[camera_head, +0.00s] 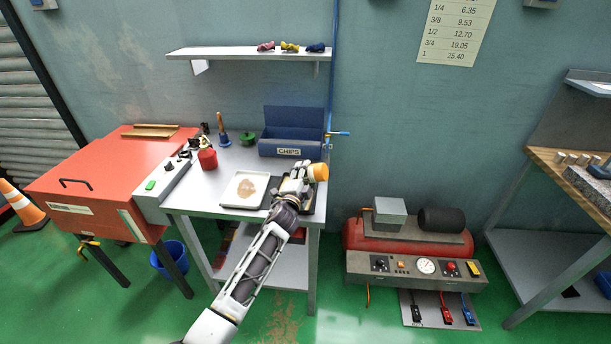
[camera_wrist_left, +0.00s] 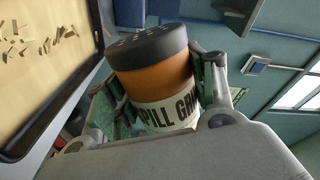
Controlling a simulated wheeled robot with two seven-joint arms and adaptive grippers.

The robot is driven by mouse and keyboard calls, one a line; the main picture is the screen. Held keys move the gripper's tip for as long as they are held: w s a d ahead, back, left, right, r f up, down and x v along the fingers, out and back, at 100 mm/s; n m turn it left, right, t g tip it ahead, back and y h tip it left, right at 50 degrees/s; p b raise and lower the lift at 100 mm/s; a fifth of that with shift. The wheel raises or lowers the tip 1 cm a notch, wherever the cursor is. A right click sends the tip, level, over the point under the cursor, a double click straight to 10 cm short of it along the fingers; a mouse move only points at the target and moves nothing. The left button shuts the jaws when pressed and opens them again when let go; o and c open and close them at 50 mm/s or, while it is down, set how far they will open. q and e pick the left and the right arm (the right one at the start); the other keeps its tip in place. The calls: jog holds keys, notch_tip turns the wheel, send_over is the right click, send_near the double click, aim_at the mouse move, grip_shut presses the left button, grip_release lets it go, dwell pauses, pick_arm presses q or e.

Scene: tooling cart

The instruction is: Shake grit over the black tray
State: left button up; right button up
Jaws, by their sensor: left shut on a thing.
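My left gripper (camera_head: 296,181) is shut on the orange grit shaker (camera_head: 318,172) above the right end of the bench. In the left wrist view, the shaker (camera_wrist_left: 152,75) has a dark lid with holes and a white label, partly hidden, reading "PILL GR". It looks tipped toward its side. The black tray (camera_head: 309,208) lies below my gripper and is mostly hidden by it. In the left wrist view, a dark-rimmed tray (camera_wrist_left: 67,108) with a tan surface and several small bits shows at the left. No falling grit is visible. My right gripper is not in view.
A white tray (camera_head: 231,200) with a tan patch lies left of my gripper. The blue CHIPS bin (camera_head: 290,150) stands behind it. A red bottle (camera_head: 207,157), a blue brush (camera_head: 222,135) and a green item (camera_head: 248,139) stand further left. A blue hose runs down the wall at the right.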

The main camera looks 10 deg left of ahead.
aim_at(304, 180)
pick_arm(q)
jog(key=shift+s+r, duration=0.1)
jog(key=shift+s, duration=0.1)
jog(key=shift+s+a+p, duration=0.15)
jog(key=shift+s+p, duration=0.3)
jog(key=shift+s, duration=0.55)
jog(key=shift+s+a+p, duration=0.1)
jog(key=shift+s+p, duration=0.3)
jog(key=shift+s, duration=0.6)
jog(key=shift+a, duration=0.15)
dwell(0.5)
jog(key=shift+w+a+p, duration=0.15)
jog(key=shift+a+p, duration=0.6)
jog(key=shift+a, duration=1.2)
jog(key=shift+w, duration=0.3)
jog(key=shift+w+d+b, duration=0.15)
jog(key=shift+w+b, duration=0.65)
jog(key=shift+w, duration=1.15)
jog(key=shift+w, duration=0.15)
dwell(0.5)
